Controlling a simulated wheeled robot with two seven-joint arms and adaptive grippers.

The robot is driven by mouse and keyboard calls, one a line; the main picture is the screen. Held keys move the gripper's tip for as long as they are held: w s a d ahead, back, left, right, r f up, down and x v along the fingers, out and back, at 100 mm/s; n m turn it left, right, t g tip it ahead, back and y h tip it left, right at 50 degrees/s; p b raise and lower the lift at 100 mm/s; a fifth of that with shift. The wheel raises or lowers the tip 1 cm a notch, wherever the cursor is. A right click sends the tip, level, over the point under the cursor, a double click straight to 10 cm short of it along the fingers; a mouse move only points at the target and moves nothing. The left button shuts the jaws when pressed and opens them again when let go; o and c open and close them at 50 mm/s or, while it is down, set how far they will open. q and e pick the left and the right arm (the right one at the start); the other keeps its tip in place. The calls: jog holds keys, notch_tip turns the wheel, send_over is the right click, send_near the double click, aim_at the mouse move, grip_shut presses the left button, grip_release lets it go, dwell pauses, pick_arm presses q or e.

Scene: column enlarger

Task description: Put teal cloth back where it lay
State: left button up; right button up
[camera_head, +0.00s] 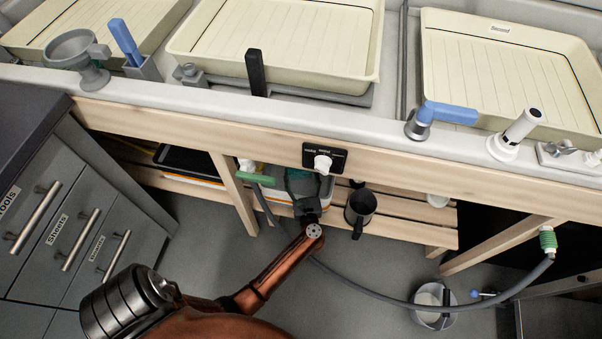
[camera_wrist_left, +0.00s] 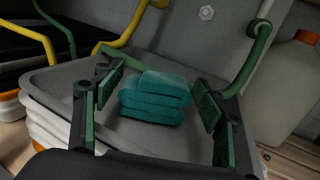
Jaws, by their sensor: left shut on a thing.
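The teal cloth (camera_wrist_left: 155,98) is a folded, layered block in the left wrist view, over a grey tray-like surface (camera_wrist_left: 62,82). My left gripper (camera_wrist_left: 158,92) has its green-padded fingers on either side of the cloth and is shut on it. Whether the cloth rests on the grey surface or hangs just above it is unclear. In the head view my left gripper (camera_head: 304,186) reaches under the bench at the lower shelf, and the cloth cannot be made out clearly there. My right gripper is not in view.
The bench's wooden front rail (camera_head: 420,176) runs above my arm. A dark jug (camera_head: 360,208) stands just right of the gripper on the slatted shelf (camera_head: 415,212). A grey hose (camera_head: 385,300) loops below. A pale bottle (camera_wrist_left: 287,95) and green and yellow tubes surround the grey surface.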

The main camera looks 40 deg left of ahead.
pick_arm(q)
jog(key=shift+f+b, duration=0.45)
jog(key=shift+f, duration=0.15)
dwell(0.7)
jog(key=o, duration=1.5)
jog(key=shift+o, duration=0.2)
jog(key=shift+s+d, duration=0.1)
jog(key=shift+d, duration=0.05)
